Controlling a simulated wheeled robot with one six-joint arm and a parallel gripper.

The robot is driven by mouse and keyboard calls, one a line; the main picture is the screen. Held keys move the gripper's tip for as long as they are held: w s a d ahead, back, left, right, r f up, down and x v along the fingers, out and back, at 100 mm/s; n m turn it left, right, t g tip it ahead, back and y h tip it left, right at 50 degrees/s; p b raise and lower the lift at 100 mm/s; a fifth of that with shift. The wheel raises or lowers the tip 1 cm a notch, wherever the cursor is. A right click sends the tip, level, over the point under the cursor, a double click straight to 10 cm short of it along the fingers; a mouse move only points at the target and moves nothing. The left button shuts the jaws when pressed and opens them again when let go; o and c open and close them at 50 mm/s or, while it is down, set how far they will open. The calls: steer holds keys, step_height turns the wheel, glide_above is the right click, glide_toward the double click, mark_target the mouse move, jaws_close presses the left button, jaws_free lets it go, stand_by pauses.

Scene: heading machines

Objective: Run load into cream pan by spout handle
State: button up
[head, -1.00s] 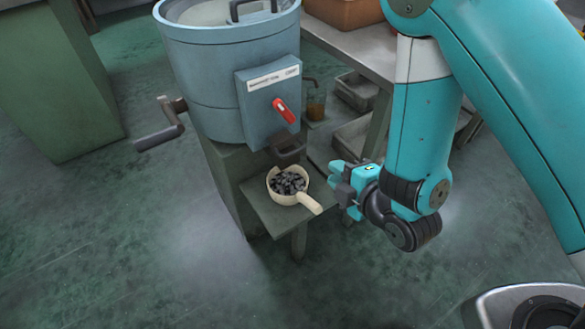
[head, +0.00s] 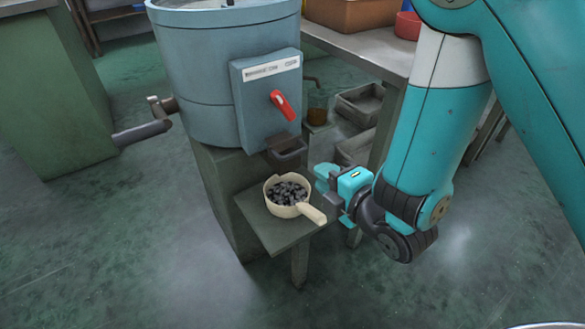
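The cream pan (head: 272,205) sits on a small green shelf (head: 262,232) below the spout, its handle pointing to the lower right. Several dark grey pieces (head: 288,192) lie in it. The spout (head: 287,147) is a dark lip at the foot of the blue-grey drum (head: 195,85), above the pan. The red spout handle (head: 283,105) slants on the box on the drum's front, its lower end to the right. My gripper (head: 326,188) is right of the pan, apart from it and below the red handle. Its teal fingers look spread, with nothing seen between them.
A crank (head: 145,130) sticks out from the drum's left side. A bench (head: 375,50) with a brown bin (head: 350,12) stands behind right, with grey trays (head: 362,105) beneath. Floor in front is clear.

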mark_target(292, 153)
steer(key=shift+w+a+f+b, duration=0.15)
steer(key=shift+f+b, duration=0.25)
steer(key=shift+b, duration=0.85)
steer(key=b+x, duration=0.1)
steer(key=x, duration=0.2)
steer(key=b+x, duration=0.2)
steer(key=x, duration=0.2)
steer(key=b+x, duration=0.1)
steer(key=x, duration=0.3)
steer(key=shift+w+a+r+b, duration=0.1)
steer(key=shift+w+r+b, duration=0.2)
jaws_close()
